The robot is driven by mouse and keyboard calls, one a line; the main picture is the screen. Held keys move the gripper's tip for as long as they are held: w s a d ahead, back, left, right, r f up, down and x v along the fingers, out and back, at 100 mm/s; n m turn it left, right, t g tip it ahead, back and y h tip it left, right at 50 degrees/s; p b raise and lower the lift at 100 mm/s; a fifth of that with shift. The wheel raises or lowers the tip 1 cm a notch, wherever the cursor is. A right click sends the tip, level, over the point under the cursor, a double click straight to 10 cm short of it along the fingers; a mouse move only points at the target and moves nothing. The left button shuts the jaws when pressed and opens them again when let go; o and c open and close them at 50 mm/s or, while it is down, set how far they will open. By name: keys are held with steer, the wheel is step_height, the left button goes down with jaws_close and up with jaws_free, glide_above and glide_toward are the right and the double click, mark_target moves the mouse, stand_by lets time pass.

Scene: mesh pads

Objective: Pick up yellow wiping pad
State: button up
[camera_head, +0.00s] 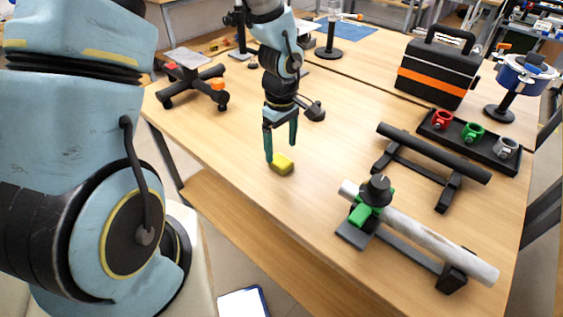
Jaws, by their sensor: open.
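The yellow wiping pad (283,166) is a small yellow block lying on the wooden table, near its front left edge. My gripper (281,154) points down over the table with its two teal fingers spread apart. One fingertip is at the left side of the pad in the picture. The other fingertip is behind and to the right of the pad, higher in the picture. I cannot tell whether either finger touches the pad. Nothing is seen held between the fingers.
A pipe on a stand with a green clamp (363,214) and a black bar on a stand (433,152) are to the right. A black tray (470,144) holds coloured clamps. A toolbox (438,70) stands behind. A wheeled stand (192,80) is at left. Table near the pad is clear.

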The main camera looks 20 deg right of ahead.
mark_target(281, 160)
steer(key=shift+w+f+p, duration=0.15)
steer(key=shift+f+p, duration=0.5)
steer(key=shift+f, duration=1.8)
steer(key=c, duration=1.4)
steer(key=shift+r, duration=0.1)
step_height(281, 160, up, 10)
steer(key=shift+f+b, duration=0.1)
steer(key=shift+b, duration=0.55)
